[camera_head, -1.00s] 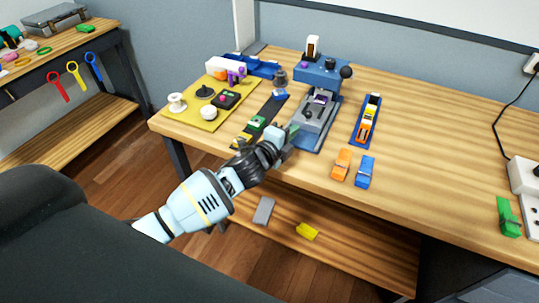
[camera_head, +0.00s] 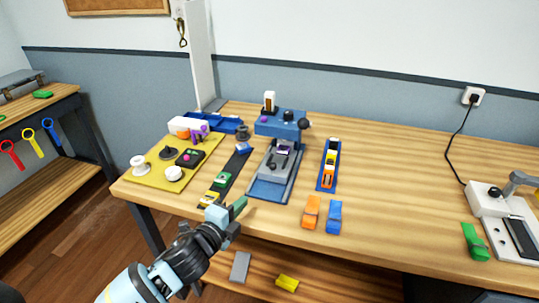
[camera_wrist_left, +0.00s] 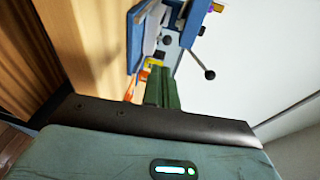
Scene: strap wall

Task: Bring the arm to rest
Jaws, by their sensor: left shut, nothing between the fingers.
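My left arm comes in from the bottom left in the head view. Its gripper (camera_head: 238,207) is at the front edge of the workbench (camera_head: 400,220), in front of the blue machine. The green fingers are together and hold nothing. In the left wrist view the shut fingers (camera_wrist_left: 163,88) point toward the blue machine (camera_wrist_left: 190,25). The right arm is not in view.
The blue machine (camera_head: 275,185) stands on the bench, with a dark strip (camera_head: 240,160) and a yellow mat (camera_head: 145,178) to its left. Orange (camera_head: 311,212) and blue (camera_head: 334,217) pieces lie near the front edge.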

